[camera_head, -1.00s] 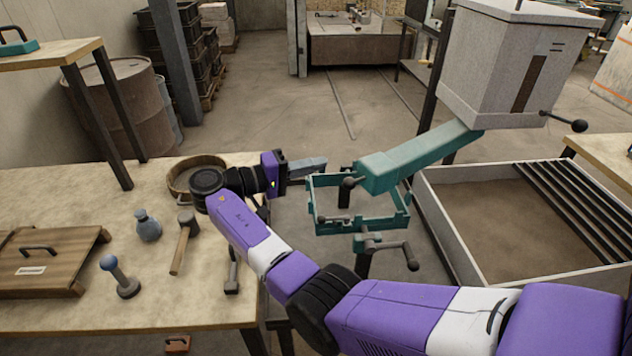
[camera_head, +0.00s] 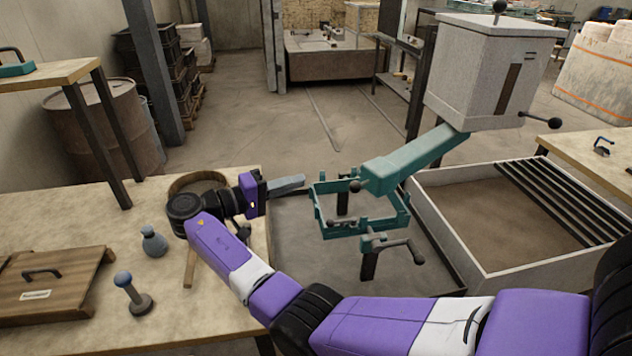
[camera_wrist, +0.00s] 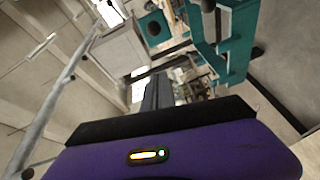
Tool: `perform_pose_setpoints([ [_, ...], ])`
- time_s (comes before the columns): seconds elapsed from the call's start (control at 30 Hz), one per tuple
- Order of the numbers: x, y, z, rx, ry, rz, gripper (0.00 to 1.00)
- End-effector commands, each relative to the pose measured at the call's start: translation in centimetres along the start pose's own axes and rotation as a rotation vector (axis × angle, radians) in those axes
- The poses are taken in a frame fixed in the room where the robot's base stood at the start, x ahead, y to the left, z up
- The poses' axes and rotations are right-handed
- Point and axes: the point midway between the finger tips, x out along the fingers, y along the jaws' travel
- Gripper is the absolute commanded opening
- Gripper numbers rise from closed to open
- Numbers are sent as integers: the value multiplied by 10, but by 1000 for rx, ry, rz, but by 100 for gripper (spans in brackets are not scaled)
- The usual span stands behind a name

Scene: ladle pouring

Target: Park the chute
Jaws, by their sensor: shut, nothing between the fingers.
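The teal chute (camera_head: 412,162) slopes down from the grey hopper box (camera_head: 490,72). Its lower end lies over the back right part of a teal square frame (camera_head: 350,228), and a dark ball knob (camera_head: 355,186) shows at that end. My gripper (camera_head: 303,180) is shut and empty, to the left of the chute end and apart from it, near the back left corner of the frame. In the wrist view my shut fingers (camera_wrist: 158,92) point ahead, with teal parts (camera_wrist: 222,35) to their upper right; I cannot tell which teal part is nearest.
A crank handle (camera_head: 405,245) sticks out below the frame. A sand bin (camera_head: 450,235) with dark bars stands to the right. The left table holds a round sieve (camera_head: 196,178), a blue flask (camera_head: 153,240), a blue-topped tool (camera_head: 132,292) and a wooden board (camera_head: 50,290).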

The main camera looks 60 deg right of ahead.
Motion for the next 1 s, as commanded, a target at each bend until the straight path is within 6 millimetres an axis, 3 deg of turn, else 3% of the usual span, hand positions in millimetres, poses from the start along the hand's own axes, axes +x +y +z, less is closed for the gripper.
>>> perform_pose_setpoints([
  [0.5, 96, 3, 1, -2, -5, 0, 0],
  [0.73, 100, 2, 29, -2, -1, 0, 0],
  [1.0, 102, 0, 39, 0, -1, 0, 0],
])
